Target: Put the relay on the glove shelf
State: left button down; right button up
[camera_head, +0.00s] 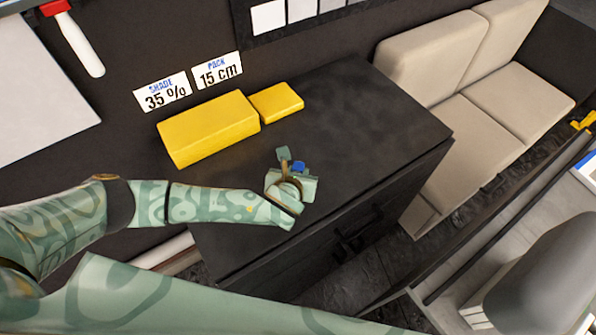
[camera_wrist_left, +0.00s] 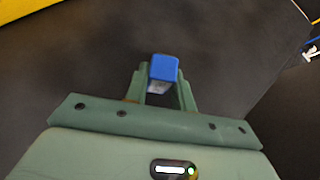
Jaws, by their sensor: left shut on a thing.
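The relay is a small block with a blue top and a pale lower part. In the left wrist view the relay (camera_wrist_left: 163,69) sits between the two fingers of my left gripper (camera_wrist_left: 160,90). In the head view my left gripper (camera_head: 291,168) is over the dark cabinet top, with the blue of the relay (camera_head: 299,167) showing at its fingers. My left gripper is shut on the relay. I cannot tell how high above the top it is. My right gripper is not in view. I cannot identify a glove shelf for certain.
Two yellow blocks, one large (camera_head: 208,128) and one small (camera_head: 276,102), lie on the dark cabinet (camera_head: 375,115) behind my gripper. Two label cards (camera_head: 163,92) stand behind them. The right part of the cabinet top is clear. A beige seat (camera_head: 470,120) is to the right.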

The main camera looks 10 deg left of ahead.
aim_at(297, 171)
pick_arm(q)
notch_tip(297, 171, up, 4)
jog(key=shift+f+p, duration=0.1)
jog(key=shift+p, duration=0.7)
jog(key=s+d+f+p+v, duration=0.15)
jog(key=p+v, duration=0.35)
jog(key=v, duration=1.2)
jog(key=w+a+r+b, duration=0.8)
jog(key=w+a+r, duration=0.3)
jog(key=a, duration=0.1)
jog(key=shift+w+a, duration=0.2)
jog(key=shift+w, duration=0.15)
jog(key=shift+s+d, duration=0.1)
jog(key=shift+r, duration=0.1)
